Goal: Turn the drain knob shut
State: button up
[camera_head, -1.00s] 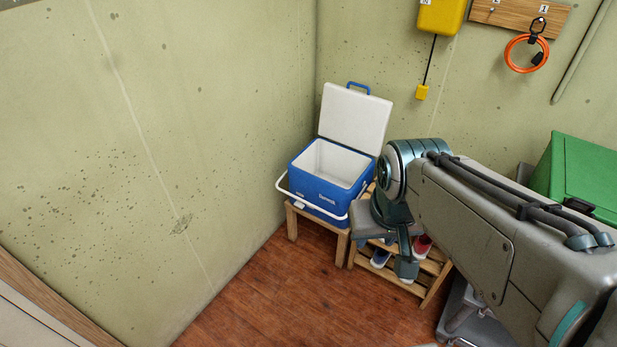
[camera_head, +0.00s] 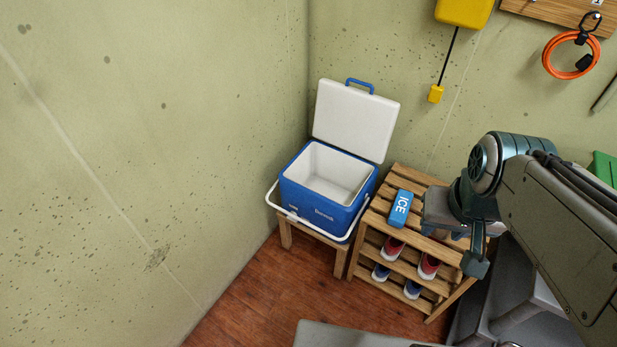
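A blue cooler (camera_head: 318,206) with a white inside stands with its lid (camera_head: 356,117) swung up and open. Its white carry handle (camera_head: 306,222) hangs down in front. I cannot clearly make out a drain knob on the cooler at this size. My gripper (camera_head: 474,262) is to the right of the cooler, apart from it, over the right end of a slatted wooden rack. It is seen from behind and partly hidden by my arm, so I cannot tell whether it is open or shut. I see nothing held in it.
The cooler rests on a low wooden stand (camera_head: 341,257) in the wall corner. Beside it, the wooden rack (camera_head: 402,275) holds a blue ice pack (camera_head: 400,208) on top and several shoes below. A yellow box (camera_head: 464,10) and orange cable (camera_head: 571,60) hang on the wall. Brown floor lies open in front.

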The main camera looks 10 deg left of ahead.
aim_at(326, 186)
jog(key=u, duration=0.25)
jog(key=i, duration=0.55)
jog(key=u, duration=0.85)
jog(key=i, duration=0.35)
jog(key=u, duration=0.45)
